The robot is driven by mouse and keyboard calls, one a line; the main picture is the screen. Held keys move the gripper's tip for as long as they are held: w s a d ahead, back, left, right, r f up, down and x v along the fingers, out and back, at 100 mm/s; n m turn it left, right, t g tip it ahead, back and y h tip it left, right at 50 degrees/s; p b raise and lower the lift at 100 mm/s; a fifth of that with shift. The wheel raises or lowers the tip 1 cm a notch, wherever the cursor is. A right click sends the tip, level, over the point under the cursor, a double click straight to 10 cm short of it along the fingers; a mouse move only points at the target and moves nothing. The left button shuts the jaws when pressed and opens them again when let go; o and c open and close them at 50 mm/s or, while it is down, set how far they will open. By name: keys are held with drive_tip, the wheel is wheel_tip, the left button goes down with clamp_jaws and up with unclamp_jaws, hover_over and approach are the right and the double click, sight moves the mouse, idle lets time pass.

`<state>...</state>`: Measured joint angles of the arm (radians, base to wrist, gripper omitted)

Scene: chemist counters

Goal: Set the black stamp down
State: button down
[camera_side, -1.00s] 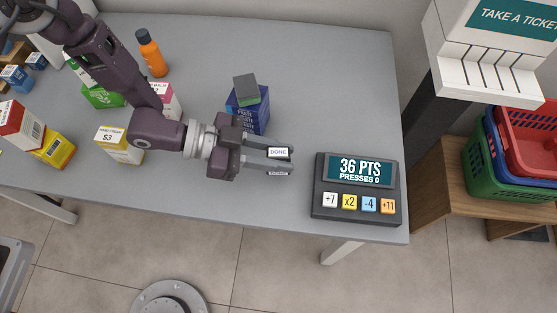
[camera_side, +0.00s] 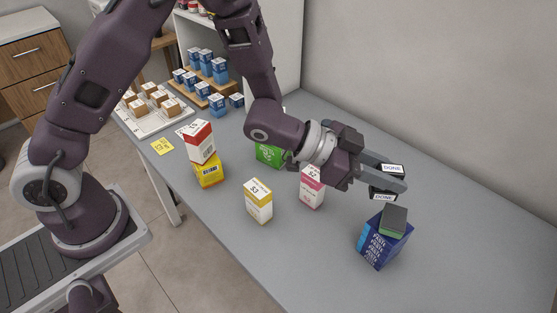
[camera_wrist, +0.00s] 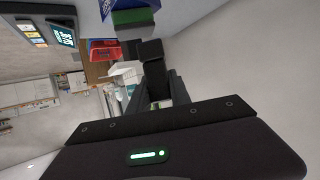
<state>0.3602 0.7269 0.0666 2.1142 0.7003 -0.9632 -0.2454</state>
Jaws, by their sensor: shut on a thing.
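The black stamp, with white DONE labels, is between the fingers of my gripper (camera_side: 398,178). In the side view its label (camera_side: 392,168) shows above the upper finger, and a second DONE label shows below the lower finger. In the wrist view the stamp (camera_wrist: 152,62) is a dark block between the fingertips. My gripper is shut on it and holds it in the air, just above and behind the blue box in the side picture. The fingers hide part of the stamp. I cannot tell its height above the counter.
A dark block with a green layer (camera_side: 393,219) lies on the blue box (camera_side: 375,250). Pink (camera_side: 312,190), yellow-white (camera_side: 258,203) and green (camera_side: 268,155) boxes stand to the left. The grey counter (camera_side: 465,225) is clear to the right. The points device (camera_wrist: 50,33) shows in the wrist view.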

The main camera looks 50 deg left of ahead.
drive_tip(key=w+a+r+n+t+y, duration=0.2)
drive_tip(key=a+r+n+y, duration=0.1)
drive_tip(key=a, duration=0.6)
drive_tip(key=w+a+r+n+t+y, duration=0.1)
drive_tip(key=w+a+r+n+y, duration=0.15)
drive_tip(key=a, duration=0.55)
drive_tip(key=w+a+r+n+t+y, duration=0.1)
drive_tip(key=a+r+n+t+y, duration=0.2)
drive_tip(key=a, duration=0.6)
drive_tip(key=s+a+f+m+g+h, duration=0.1)
drive_tip(key=s+a, duration=0.3)
drive_tip(key=s, duration=0.4)
drive_tip(key=shift+g+h, duration=0.4)
drive_tip(key=shift+h, duration=0.05)
drive_tip(key=shift+f+m, duration=0.1)
drive_tip(key=shift+m, duration=0.25)
drive_tip(key=shift+a, duration=0.1)
